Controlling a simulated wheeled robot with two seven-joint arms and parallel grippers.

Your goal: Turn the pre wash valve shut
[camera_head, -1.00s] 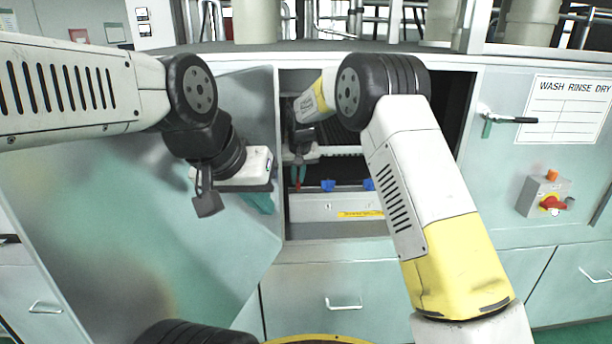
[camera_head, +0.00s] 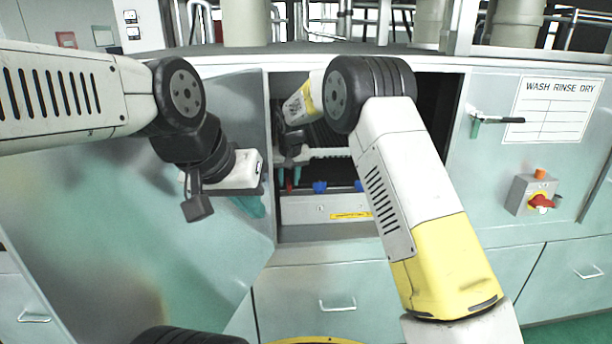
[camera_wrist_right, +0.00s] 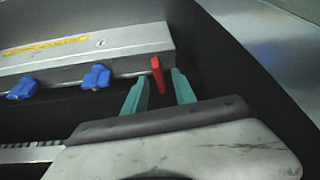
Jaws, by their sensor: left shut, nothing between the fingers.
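A valve panel (camera_head: 300,210) with a yellow label strip lies inside the open cabinet; the label is too small to read. A red valve handle (camera_wrist_right: 157,75) stands at one end of its row; it also shows in the head view (camera_head: 290,186). Two blue valve handles (camera_wrist_right: 96,77) (camera_wrist_right: 22,88) sit beside it. Which is the pre wash valve I cannot tell. My right gripper (camera_wrist_right: 160,84) is open, its teal fingers either side of the red handle, with visible gaps. My left gripper (camera_head: 252,207) is shut and empty, outside in front of the open door.
The open cabinet door (camera_head: 110,240) fills the left. My right arm reaches through the cabinet opening, close to its dark inner walls. On the right front are a black-handled latch (camera_head: 497,120), a red rotary switch (camera_head: 541,202) and a WASH RINSE DRY sheet (camera_head: 556,110).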

